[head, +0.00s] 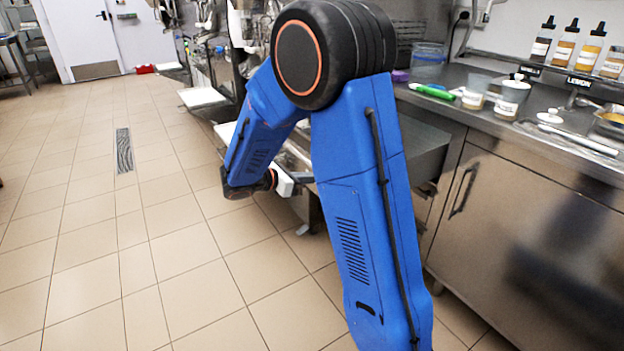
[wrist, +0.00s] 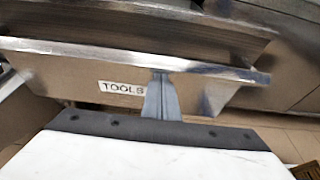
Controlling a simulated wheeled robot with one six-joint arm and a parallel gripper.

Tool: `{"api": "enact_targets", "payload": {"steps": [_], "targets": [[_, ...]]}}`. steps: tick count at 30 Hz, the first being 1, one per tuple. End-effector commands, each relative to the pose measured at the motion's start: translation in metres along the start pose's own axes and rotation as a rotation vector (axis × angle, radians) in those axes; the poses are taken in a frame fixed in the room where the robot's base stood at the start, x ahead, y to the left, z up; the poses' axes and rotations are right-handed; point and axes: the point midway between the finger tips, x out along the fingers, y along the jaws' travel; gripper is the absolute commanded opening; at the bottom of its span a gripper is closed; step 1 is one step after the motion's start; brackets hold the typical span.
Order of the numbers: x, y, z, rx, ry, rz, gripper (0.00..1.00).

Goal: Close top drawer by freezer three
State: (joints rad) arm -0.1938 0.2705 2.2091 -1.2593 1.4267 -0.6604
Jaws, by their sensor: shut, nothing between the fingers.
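A steel drawer with a label reading TOOLS (wrist: 122,87) fills the upper middle of the wrist view, its front panel (wrist: 210,93) facing my gripper. In the head view a grey drawer (head: 424,150) stands out from under the counter; my blue arm hides its front. My gripper (wrist: 161,76) is shut and empty, its fingertips at the upper edge of the labelled front, just right of the label. I cannot tell whether they touch it. In the head view the gripper (head: 303,178) is low behind my arm, partly hidden.
The steel counter (head: 460,75) at right holds jars (head: 506,108), a green-handled tool (head: 432,92) and bottles (head: 565,45). A cabinet door with a handle (head: 463,190) is below. Machines (head: 205,60) stand behind my arm. The tiled floor (head: 130,260) at left is clear.

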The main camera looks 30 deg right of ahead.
Motion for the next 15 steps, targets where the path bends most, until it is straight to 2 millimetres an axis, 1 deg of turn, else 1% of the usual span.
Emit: {"api": "enact_targets", "payload": {"steps": [5,8,15], "targets": [[0.026,-0.001,0.008,0.001,0.000,-0.005,0.00],[0.047,-0.002,0.015,0.001,0.000,-0.005,0.00],[0.110,-0.002,0.035,0.003,0.000,-0.007,0.00]]}}
